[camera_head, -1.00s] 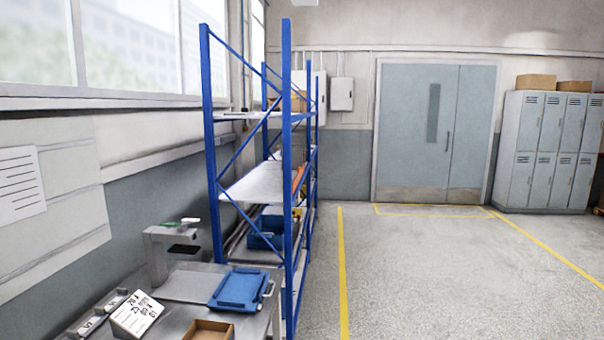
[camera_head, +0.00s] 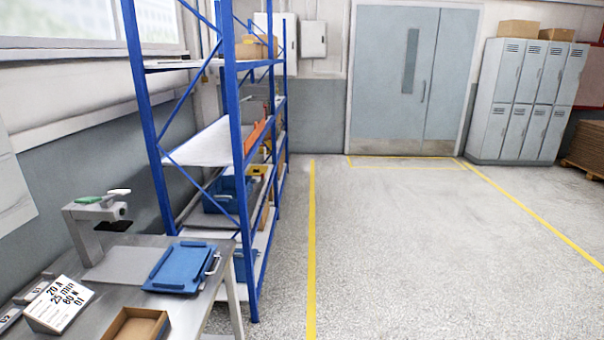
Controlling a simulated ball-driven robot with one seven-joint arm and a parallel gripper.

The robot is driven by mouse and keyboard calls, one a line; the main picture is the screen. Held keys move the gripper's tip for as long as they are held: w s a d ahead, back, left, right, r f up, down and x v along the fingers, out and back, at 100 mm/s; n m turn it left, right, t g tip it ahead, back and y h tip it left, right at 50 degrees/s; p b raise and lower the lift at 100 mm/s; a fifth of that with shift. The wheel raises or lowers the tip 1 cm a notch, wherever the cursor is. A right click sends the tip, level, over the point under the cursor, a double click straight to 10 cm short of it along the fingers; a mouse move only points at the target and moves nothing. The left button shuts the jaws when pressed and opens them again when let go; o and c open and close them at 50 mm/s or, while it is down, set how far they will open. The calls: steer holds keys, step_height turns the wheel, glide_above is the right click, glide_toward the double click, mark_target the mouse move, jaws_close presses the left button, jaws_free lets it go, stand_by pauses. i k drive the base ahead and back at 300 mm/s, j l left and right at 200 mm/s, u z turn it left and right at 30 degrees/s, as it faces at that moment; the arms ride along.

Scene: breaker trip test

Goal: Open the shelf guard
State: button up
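The blue shelf rack (camera_head: 236,150) stands left of centre, seen from its end, with light shelf boards (camera_head: 212,143). An orange bar-like piece (camera_head: 258,133) shows along its right, front side at the middle shelf; I cannot tell whether it is the shelf guard. Blue bins (camera_head: 228,190) sit on a lower shelf, partly hidden by the posts. My gripper is not in view.
A metal table (camera_head: 110,262) at lower left holds a blue tray-like piece (camera_head: 180,267), an open cardboard box (camera_head: 138,325), a label card (camera_head: 60,305) and a grey test stand (camera_head: 97,222). Floor right of the yellow line (camera_head: 312,240) is clear. Lockers (camera_head: 520,100) stand far right.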

mark_target(253, 137)
steer(key=i, duration=3.7)
